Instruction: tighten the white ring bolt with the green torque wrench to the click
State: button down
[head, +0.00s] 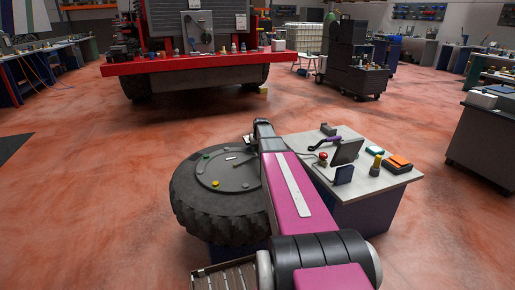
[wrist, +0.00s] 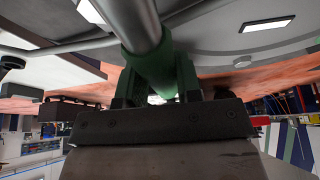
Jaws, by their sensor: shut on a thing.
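My gripper (wrist: 158,92) is shut on the green grip of the torque wrench (wrist: 150,68), seen in the wrist view. A grey metal shaft (wrist: 130,18) runs from the grip to the top edge, and its far end is out of frame. In the head view my magenta arm hides my gripper and the wrench. A large black tyre (head: 215,222) lies flat with a grey disc (head: 228,172) in it. Small yellow and green pieces and a small white piece (head: 230,158) show on the disc. I cannot tell whether the white piece is the ring bolt.
A red truck (head: 190,62) stands behind. Open floor lies left of the tyre.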

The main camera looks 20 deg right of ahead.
jog(key=c, duration=1.6)
grip_release()
jog(key=shift+c, duration=0.2)
grip_shut()
jog(key=shift+s+d+m+h, duration=0.2)
jog(key=shift+d+m+h, duration=0.3)
jog(key=shift+d+m, duration=0.8)
jog(key=shift+s+d+m+h, duration=0.25)
jog(key=shift+d+m, duration=0.15)
jog(key=shift+d, duration=0.4)
jog(key=shift+s+d+m+h, duration=0.2)
jog(key=shift+d+m, duration=0.2)
jog(key=shift+d, duration=0.4)
jog(key=shift+s+d+m+g+h, duration=0.2)
jog(key=shift+s+d+m, duration=0.25)
jog(key=shift+d+m, duration=0.3)
jog(key=shift+s+d+m+g+h, duration=0.2)
jog(key=shift+s+d+m, duration=0.3)
jog(key=shift+d, duration=0.35)
dwell(0.9)
